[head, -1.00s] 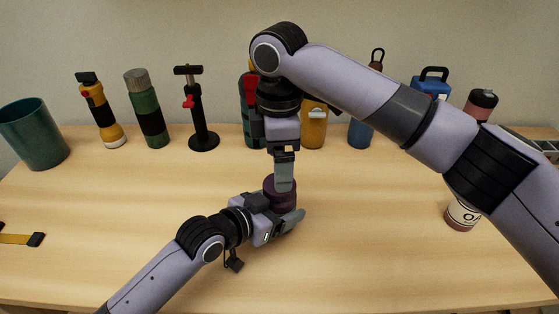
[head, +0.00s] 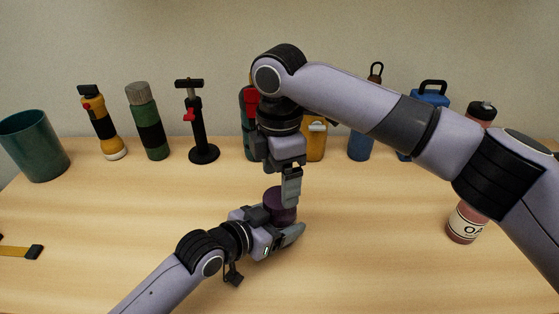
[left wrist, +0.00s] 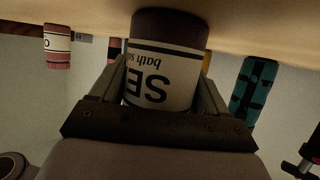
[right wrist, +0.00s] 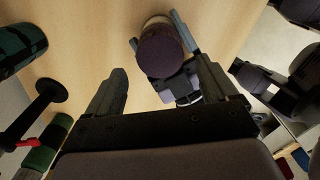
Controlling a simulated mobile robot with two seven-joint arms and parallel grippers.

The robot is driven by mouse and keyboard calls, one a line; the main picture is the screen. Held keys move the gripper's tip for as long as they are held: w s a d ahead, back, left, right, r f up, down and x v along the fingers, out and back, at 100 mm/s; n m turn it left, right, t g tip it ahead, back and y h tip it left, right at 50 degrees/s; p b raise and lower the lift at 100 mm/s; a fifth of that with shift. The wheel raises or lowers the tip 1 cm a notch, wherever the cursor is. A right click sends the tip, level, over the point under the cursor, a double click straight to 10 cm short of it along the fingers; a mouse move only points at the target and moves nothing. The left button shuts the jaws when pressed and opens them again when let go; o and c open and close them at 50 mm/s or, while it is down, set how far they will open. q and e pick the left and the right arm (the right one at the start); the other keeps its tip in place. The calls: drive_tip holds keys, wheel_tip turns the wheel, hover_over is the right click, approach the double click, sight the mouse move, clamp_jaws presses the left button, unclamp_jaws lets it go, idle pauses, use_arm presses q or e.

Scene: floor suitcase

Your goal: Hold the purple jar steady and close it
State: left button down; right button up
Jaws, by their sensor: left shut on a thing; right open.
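The purple jar (head: 280,203) stands upright on the table in the head view, with a dark purple top. In the left wrist view the jar (left wrist: 165,75) shows a white label with dark letters, upside down. My left gripper (head: 284,230) is shut around the jar's sides. My right gripper (head: 291,190) points down just above the jar and is open. In the right wrist view the jar's purple top (right wrist: 161,52) lies between and beyond the open fingers, nearer the right one. I cannot tell whether the top is a separate lid.
A teal bin (head: 35,145), a yellow flashlight (head: 103,122), a green flask (head: 147,122) and a black stand (head: 204,150) line the back left. A pink labelled bottle (head: 466,222) stands at the right, partly behind my right arm. The front table is mostly clear.

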sight(280, 197)
drive_tip(key=shift+f, duration=2.1)
drive_tip(key=c, duration=1.1)
drive_tip(key=shift+m, duration=1.7)
drive_tip(key=o, duration=1.2)
